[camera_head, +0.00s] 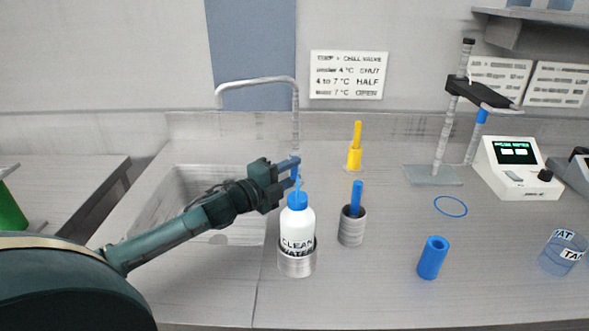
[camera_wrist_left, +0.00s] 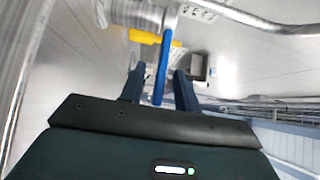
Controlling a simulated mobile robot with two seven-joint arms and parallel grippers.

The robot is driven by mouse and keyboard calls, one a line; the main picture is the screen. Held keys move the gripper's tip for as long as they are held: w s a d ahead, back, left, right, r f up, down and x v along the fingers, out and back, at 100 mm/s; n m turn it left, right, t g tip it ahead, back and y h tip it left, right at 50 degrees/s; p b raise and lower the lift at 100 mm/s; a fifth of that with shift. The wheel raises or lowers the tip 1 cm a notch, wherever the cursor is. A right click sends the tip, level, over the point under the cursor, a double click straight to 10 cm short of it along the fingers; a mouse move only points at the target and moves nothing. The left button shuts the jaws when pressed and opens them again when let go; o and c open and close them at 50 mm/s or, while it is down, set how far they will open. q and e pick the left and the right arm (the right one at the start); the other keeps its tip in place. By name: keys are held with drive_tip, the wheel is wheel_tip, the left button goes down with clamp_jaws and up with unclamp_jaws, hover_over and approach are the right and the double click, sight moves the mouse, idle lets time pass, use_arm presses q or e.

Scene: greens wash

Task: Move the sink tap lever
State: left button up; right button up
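The steel sink tap (camera_head: 297,125) stands behind the sink, its curved spout reaching left over the basin. Its blue lever (camera_wrist_left: 165,60) shows clearly in the left wrist view. In the head view, blue parts at my fingertips overlap, so the lever is hard to separate there. My left gripper (camera_head: 297,172) is at the tap's base; in the left wrist view it (camera_wrist_left: 158,80) is open, with the lever between its two fingers and a gap on each side. My right gripper is not in view.
A white bottle (camera_head: 297,225) with a blue cap stands in a steel cup just in front of my left gripper. To its right are a grey holder (camera_head: 351,228) with a blue stick, a yellow holder (camera_head: 354,158) and a blue cylinder (camera_head: 433,258). The sink basin (camera_head: 195,195) is left.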

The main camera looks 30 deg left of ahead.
use_arm(q)
drive_tip(key=shift+w+d, duration=0.15)
drive_tip(key=shift+w, duration=0.5)
clamp_jaws()
